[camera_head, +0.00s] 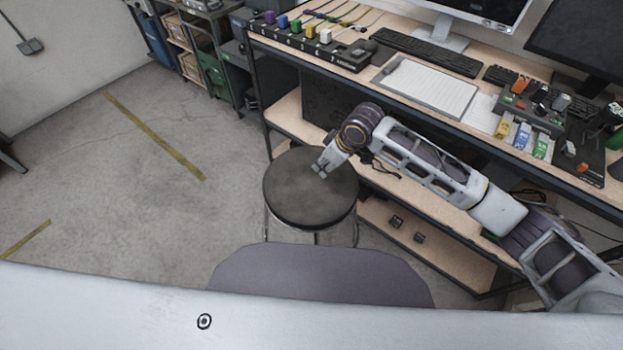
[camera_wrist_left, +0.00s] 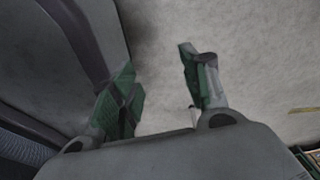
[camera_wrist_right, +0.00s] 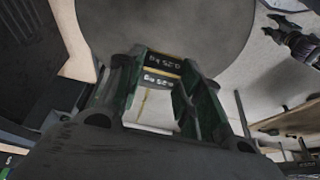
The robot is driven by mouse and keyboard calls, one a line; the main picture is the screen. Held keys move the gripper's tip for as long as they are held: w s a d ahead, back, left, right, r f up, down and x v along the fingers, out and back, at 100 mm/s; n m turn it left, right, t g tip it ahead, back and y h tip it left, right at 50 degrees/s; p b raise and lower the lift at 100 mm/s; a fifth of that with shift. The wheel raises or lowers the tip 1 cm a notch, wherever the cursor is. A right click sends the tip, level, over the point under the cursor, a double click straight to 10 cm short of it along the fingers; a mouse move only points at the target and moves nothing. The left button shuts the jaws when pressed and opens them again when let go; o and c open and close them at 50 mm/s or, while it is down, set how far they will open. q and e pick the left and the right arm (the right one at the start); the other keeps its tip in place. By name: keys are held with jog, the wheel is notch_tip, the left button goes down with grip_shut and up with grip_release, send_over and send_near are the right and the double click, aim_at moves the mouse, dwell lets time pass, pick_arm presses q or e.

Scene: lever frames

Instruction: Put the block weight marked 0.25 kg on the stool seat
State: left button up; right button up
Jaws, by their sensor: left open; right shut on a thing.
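The block weight (camera_wrist_right: 160,72) is dark with a yellow band and a "0.25 kg" marking that reads upside down in the right wrist view. My right gripper (camera_wrist_right: 158,90) is shut on it, with a green finger on each side. In the head view my right gripper (camera_head: 320,170) is over the round dark stool seat (camera_head: 300,205); the block is too small to make out there. The seat (camera_wrist_right: 175,25) also fills the top of the right wrist view. I cannot tell whether the block touches the seat. My left gripper (camera_wrist_left: 160,90) is open and empty.
A workbench (camera_head: 275,45) with a keyboard (camera_head: 425,52), a clipboard (camera_head: 430,88) and monitors stands behind and right of the stool. Its lower shelf (camera_head: 425,240) holds two small dark blocks. Open concrete floor (camera_head: 130,180) lies to the left.

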jog(key=shift+f, duration=0.1)
notch_tip(320, 180, down, 6)
jog(key=shift+r, duration=0.2)
pick_arm(q)
jog(key=shift+w+d+b, duration=0.3)
jog(key=shift+w+d, duration=0.1)
jog(key=shift+w, duration=0.35)
pick_arm(e)
jog(key=shift+f, duration=0.25)
jog(key=shift+f, duration=1.4)
pick_arm(q)
jog(key=shift+w+d, duration=0.15)
jog(key=shift+w, duration=0.25)
pick_arm(e)
jog(key=shift+f, duration=0.45)
jog(key=shift+f, duration=0.15)
pick_arm(q)
jog(key=shift+s, duration=0.3)
pick_arm(e)
jog(key=o, duration=1.2)
